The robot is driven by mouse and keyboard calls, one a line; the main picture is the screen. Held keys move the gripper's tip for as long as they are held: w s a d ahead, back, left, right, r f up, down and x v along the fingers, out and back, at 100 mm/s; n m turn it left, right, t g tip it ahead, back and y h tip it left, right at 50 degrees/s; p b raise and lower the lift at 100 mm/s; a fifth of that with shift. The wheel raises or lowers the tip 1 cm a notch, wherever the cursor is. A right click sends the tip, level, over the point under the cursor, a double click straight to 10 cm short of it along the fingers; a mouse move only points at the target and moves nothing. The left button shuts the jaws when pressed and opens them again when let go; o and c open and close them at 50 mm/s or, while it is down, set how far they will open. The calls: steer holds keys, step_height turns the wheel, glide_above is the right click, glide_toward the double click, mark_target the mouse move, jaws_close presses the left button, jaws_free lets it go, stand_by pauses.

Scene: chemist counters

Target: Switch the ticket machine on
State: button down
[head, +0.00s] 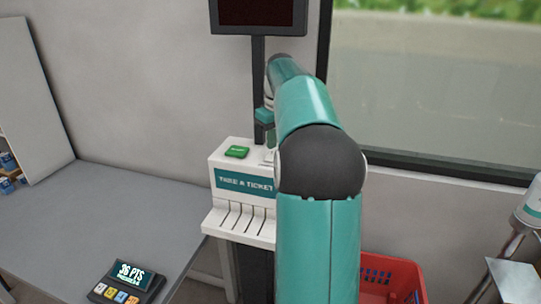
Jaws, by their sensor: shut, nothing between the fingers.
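The ticket machine (228,203) is a white box with a teal "TAKE A TICKET" label and a slotted tray at its front. A green button (237,152) sits on its top, at the left. My arm covers the machine's right side. My gripper (268,154) is partly hidden behind my arm. It points down by the right part of the machine's top, to the right of the green button, and is shut and empty. I cannot tell whether its tips touch the machine.
A dark screen (259,13) stands on a black post (258,75) behind the machine. A grey counter (110,215) at left holds a small keypad device (127,283) reading "36 PTS". A red basket (400,278) is at lower right, below a window (430,90).

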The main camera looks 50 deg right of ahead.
steer(key=shift+f, duration=0.9)
stand_by(0.6)
steer(key=shift+r, duration=3.5)
